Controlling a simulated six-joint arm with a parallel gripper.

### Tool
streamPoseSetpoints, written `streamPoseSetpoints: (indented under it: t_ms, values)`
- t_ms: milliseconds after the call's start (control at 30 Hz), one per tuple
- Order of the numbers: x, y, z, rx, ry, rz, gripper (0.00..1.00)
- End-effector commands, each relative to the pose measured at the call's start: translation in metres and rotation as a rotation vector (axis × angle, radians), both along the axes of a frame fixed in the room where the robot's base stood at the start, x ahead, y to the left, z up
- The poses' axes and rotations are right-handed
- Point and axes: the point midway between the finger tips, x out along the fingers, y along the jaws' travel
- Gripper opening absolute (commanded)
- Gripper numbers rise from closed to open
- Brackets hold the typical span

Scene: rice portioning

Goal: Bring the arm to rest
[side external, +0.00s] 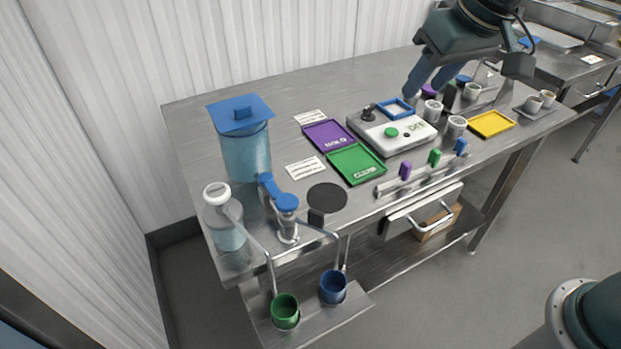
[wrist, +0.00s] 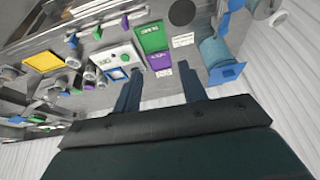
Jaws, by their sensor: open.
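My gripper (side external: 426,82) is above the back right part of the steel table (side external: 280,95), with nothing between its two blue fingers. In the wrist view my gripper (wrist: 158,92) shows both fingers spread wide apart, pointing down over the table. Beneath and in front of it is a white device (side external: 395,134) with a green button and a blue square frame (side external: 396,108) on its back part. My gripper looks clear of the device and the table, though its exact height is hard to tell.
A blue-lidded container (side external: 245,150) and a clear bottle (side external: 225,222) stand at the left. Purple (side external: 325,134) and green (side external: 357,165) trays lie mid-table. A yellow tray (side external: 491,124) and several cups are at the right. Green (side external: 285,311) and blue (side external: 333,287) cups sit on the low front shelf.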

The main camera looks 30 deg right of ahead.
Motion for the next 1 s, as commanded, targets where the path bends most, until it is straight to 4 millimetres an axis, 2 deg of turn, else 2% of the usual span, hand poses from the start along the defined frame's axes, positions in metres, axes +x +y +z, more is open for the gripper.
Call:
streamPoseSetpoints:
  t_ms: [33,200,500,800,1000]
  values:
    - [-0.01,-0.013,0.003,0.002,-0.006,-0.003,0.42]
    - [-0.043,-0.046,0.008,0.002,-0.017,-0.003,0.42]
    - [-0.106,-0.09,0.002,-0.005,-0.043,0.002,0.42]
    - [-0.164,-0.114,-0.017,-0.021,-0.068,0.007,0.42]
    - [-0.184,-0.119,-0.027,-0.029,-0.077,0.011,0.42]
